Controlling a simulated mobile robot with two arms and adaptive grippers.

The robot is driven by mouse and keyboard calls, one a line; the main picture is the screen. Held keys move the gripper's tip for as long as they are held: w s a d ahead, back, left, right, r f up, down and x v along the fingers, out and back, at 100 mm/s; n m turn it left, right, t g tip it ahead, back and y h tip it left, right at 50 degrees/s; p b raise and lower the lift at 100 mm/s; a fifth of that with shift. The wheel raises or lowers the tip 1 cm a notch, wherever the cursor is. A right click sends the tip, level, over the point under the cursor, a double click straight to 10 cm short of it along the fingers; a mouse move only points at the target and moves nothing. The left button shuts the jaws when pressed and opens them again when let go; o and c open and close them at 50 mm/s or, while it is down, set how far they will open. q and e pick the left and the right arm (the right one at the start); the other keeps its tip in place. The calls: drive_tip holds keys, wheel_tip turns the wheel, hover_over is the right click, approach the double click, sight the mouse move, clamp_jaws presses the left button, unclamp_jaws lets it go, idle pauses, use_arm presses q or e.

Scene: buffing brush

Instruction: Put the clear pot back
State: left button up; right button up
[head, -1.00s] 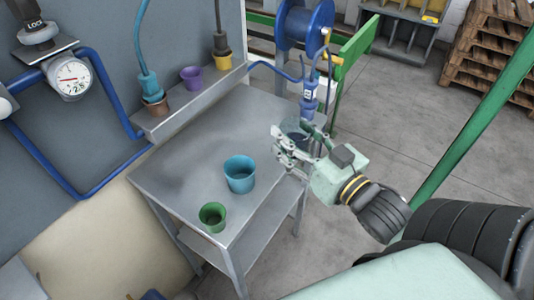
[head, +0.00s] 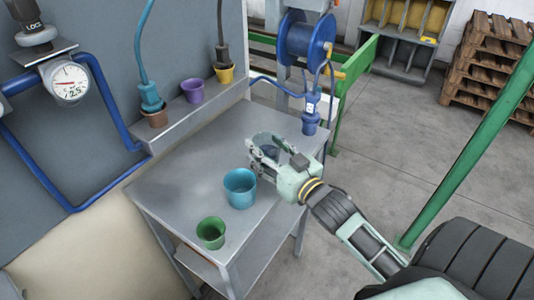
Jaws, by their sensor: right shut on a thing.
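The clear pot (head: 267,141) is see-through and partly hidden by the fingers. My right gripper (head: 257,160) is shut on it over the back right part of the metal table (head: 185,180). I cannot tell whether the pot touches the table top. A grey shelf ledge (head: 193,117) runs along the wall behind the table. On it stand a brown pot (head: 157,119), a purple pot (head: 192,91) and a yellow pot (head: 225,75). My left gripper is not in view.
A teal pot (head: 240,188) and a green pot (head: 211,233) stand on the table, in front of the right gripper. A blue tool (head: 311,115) hangs by the table's right back corner, under a blue reel (head: 306,36). The table's left part is clear.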

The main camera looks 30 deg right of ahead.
drive_tip(key=shift+f, duration=0.9)
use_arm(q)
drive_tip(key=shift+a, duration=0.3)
use_arm(e)
drive_tip(key=shift+f, duration=0.2)
drive_tip(key=o, duration=1.1)
drive_tip(key=shift+c, duration=0.2)
drive_tip(key=shift+r, duration=0.1)
drive_tip(key=shift+r, duration=0.1)
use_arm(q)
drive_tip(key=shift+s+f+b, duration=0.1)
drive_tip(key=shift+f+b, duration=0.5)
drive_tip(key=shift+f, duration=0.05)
use_arm(e)
drive_tip(key=s, duration=1.2)
drive_tip(key=shift+d, duration=0.15)
